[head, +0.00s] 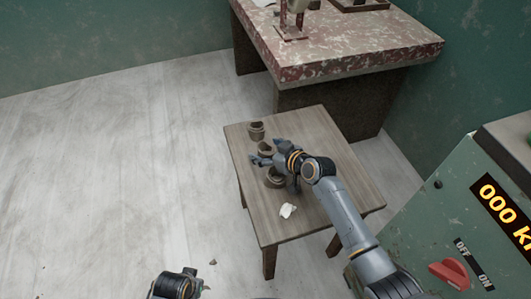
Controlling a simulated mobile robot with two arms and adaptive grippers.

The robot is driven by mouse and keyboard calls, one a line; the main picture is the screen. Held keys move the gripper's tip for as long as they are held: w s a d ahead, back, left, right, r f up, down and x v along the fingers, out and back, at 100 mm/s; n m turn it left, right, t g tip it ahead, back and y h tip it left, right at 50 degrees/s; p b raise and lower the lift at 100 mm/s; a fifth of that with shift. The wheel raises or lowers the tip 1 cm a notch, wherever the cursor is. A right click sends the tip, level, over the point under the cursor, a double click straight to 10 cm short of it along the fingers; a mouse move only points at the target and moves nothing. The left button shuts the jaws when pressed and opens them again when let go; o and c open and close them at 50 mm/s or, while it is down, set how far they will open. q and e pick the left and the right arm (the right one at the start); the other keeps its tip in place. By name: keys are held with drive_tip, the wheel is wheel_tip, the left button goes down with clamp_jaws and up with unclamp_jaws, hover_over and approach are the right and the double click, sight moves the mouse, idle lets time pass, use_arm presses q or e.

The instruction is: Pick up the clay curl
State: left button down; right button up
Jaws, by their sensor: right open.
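Several brownish-grey clay curls stand in a row on a small wooden table (345,192). One clay curl (256,131) is near the far left edge, clear of my gripper. A second curl (264,147) is just beyond my right gripper's fingers, partly hidden by them. A third curl (275,180) lies under and in front of the gripper, also partly covered. My right gripper (267,152) is open over the row, its fingers pointing left. I cannot tell whether it touches a curl.
A white crumpled piece (288,210) lies on the table's near part. A red speckled stone-topped bench (340,50) stands behind. A green machine with a red switch (449,273) stands at the right. The floor at the left is mostly clear.

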drive_tip(key=shift+w+a+f, duration=0.15)
drive_tip(key=shift+w, duration=0.1)
drive_tip(key=shift+c, duration=0.2)
drive_tip(key=c, duration=1.3)
